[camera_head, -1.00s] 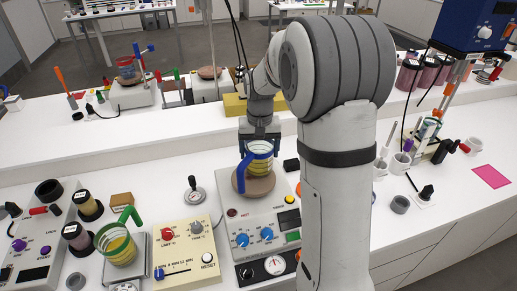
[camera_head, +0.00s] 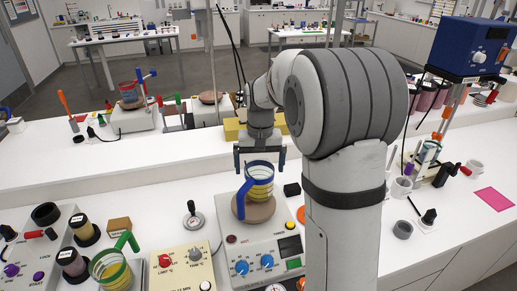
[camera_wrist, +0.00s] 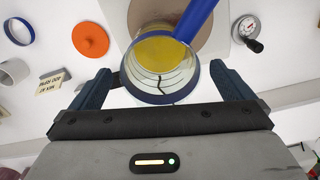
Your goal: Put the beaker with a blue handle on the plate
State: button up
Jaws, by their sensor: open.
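The beaker with a blue handle (camera_head: 261,188), clear with yellow contents and a blue rim, stands upright on the round brown plate (camera_head: 262,214) of the hotplate. Its blue handle points to the left in the head view. In the wrist view the beaker (camera_wrist: 163,72) shows its open mouth, with the brown plate (camera_wrist: 220,40) beyond it. My gripper (camera_head: 260,165) is open at the beaker's far side, close to its rim. In the wrist view its two fingers (camera_wrist: 158,80) are apart on either side of the near rim, with nothing held.
A beaker with a green handle (camera_head: 112,270) stands at the lower left near a cream control box (camera_head: 182,270). A small dial gauge (camera_head: 194,217) is left of the hotplate.

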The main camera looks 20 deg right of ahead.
notch_tip(320, 180, up, 7)
jog(key=s+a+r+n+t, duration=0.1)
jog(key=s+a+r+t, duration=0.1)
jog(key=s, duration=1)
jog(key=s+a+f+n+t, duration=0.1)
jog(key=s+f, duration=0.5)
jog(key=s, duration=0.7)
jog(key=shift+t+b, duration=0.4)
jog(key=shift+f, duration=0.1)
jog(key=b+x, duration=0.2)
jog(key=x, duration=0.1)
jog(key=shift+s+f+b, duration=0.2)
jog(key=shift+s+b, duration=0.15)
